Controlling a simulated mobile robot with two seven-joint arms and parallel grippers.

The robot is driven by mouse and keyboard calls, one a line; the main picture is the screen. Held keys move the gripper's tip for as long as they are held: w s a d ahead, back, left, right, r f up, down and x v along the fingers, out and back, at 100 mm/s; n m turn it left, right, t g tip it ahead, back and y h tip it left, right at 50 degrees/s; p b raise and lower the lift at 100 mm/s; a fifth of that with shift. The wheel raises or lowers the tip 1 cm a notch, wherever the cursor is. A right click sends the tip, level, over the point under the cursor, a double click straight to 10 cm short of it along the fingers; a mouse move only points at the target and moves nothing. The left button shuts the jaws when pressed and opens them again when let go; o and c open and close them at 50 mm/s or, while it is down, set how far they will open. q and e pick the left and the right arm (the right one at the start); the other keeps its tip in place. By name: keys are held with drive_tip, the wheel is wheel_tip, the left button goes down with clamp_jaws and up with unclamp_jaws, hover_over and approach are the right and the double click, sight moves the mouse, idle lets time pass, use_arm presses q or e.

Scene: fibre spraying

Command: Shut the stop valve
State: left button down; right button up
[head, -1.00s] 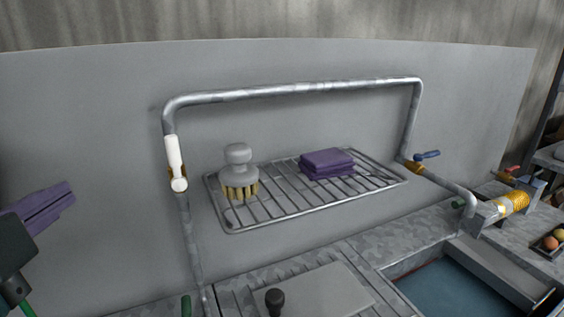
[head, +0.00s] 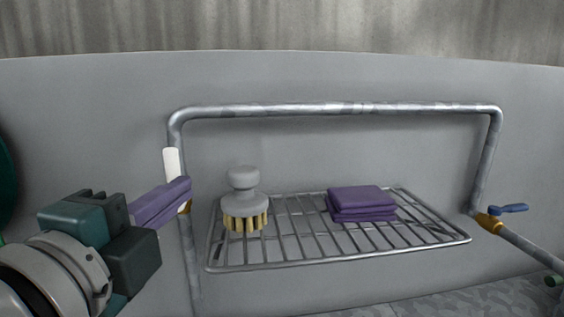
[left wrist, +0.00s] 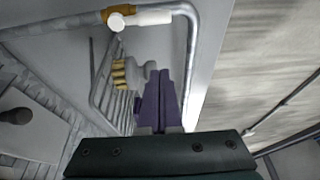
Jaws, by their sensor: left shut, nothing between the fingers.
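A valve with a white lever handle (head: 171,161) and brass body (head: 186,207) sits on the left upright of the grey pipe (head: 340,109). The handle lies along the pipe. My left gripper (head: 186,187) has purple fingers, shut and empty. In the head view its fingertips overlap the lower part of this valve and hide much of it. The left wrist view shows the white handle (left wrist: 152,18) and brass body (left wrist: 118,12) beyond the fingers (left wrist: 160,98), with a visible gap. A second valve with a blue handle (head: 513,208) sits on the pipe at the right. My right gripper is not in view.
A wire rack (head: 300,266) projects from the grey panel (head: 80,120) inside the pipe loop. A grey brush (head: 244,192) with yellow bristles and folded purple cloths (head: 360,202) rest on it. The panel above the pipe is clear.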

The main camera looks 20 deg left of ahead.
sight(181, 169)
use_arm(q)
drive_tip(key=p+x, duration=0.2)
drive_tip(key=x, duration=0.7)
drive_tip(key=shift+w+r, duration=0.15)
drive_tip(key=shift+w, duration=0.05)
drive_tip(key=s+a, duration=0.1)
drive_tip(key=s+a+p, duration=0.1)
drive_tip(key=a, duration=0.1)
drive_tip(key=shift+s+a, duration=0.15)
drive_tip(key=shift+a, duration=0.05)
